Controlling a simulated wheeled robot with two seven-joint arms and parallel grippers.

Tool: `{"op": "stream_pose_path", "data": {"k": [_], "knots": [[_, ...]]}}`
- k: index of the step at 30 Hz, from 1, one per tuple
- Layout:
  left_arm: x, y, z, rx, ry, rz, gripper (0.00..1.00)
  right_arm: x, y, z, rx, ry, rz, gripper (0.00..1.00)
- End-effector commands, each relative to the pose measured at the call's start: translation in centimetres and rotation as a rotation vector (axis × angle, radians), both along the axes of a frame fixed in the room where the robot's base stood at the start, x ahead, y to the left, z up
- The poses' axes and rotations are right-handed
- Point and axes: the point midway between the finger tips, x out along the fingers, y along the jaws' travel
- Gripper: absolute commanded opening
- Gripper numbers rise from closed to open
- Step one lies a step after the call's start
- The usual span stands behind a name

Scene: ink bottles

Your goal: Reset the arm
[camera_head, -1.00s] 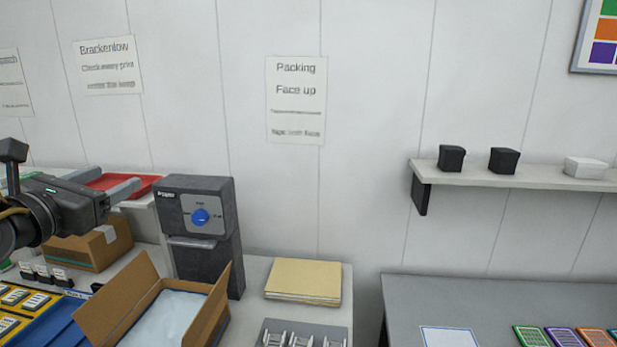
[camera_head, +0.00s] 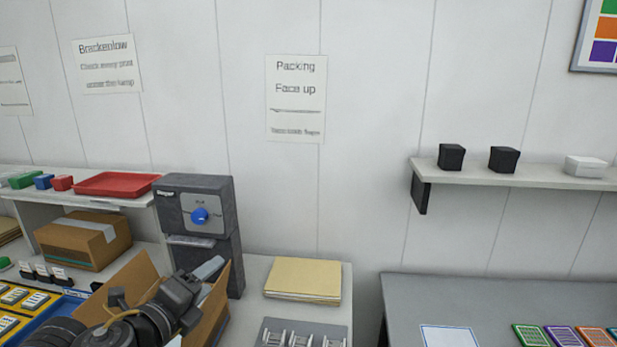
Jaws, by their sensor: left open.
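My left gripper (camera_head: 211,279) is in front of the open cardboard box (camera_head: 130,283), low in the picture, with its fingers pointing away toward the grey machine. It is open and nothing shows between its fingers. My arm and gripper hide much of the box's inside and front. My right gripper is not in view.
A grey machine with a blue knob (camera_head: 200,215) stands just behind the open box. A closed carton (camera_head: 82,240) sits under a shelf with a red tray (camera_head: 116,184). Tan envelopes (camera_head: 303,280) lie to the right. The grey table (camera_head: 480,292) has free room.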

Motion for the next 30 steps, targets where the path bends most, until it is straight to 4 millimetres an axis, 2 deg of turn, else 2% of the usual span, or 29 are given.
{"op": "stream_pose_path", "data": {"k": [1,5,7,12,15,18,27,30], "knots": [[-0.8,-0.4,-2.9,-0.136,0.096,0.041,0.61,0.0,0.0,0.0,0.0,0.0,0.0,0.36],[-3.0,0.1,-9.5,-0.477,0.33,0.213,0.61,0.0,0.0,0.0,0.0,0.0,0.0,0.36],[-4.9,0.7,-13.4,-0.65,0.46,0.337,0.61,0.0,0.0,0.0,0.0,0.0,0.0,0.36],[-11.4,2.8,-22.7,-1.002,0.747,0.703,0.61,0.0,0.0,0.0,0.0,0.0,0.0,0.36],[-15.5,3.8,-26.6,-1.137,0.86,0.904,0.61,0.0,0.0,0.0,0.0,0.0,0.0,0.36],[-19.2,4.4,-29.4,-1.23,0.939,1.073,0.61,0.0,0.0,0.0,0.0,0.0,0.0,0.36],[-29.2,5.6,-34.9,-1.395,1.078,1.51,0.61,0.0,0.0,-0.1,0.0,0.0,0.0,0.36],[-27.8,5.5,-39.4,-1.377,1.079,1.501,0.61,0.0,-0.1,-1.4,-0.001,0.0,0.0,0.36]]}}
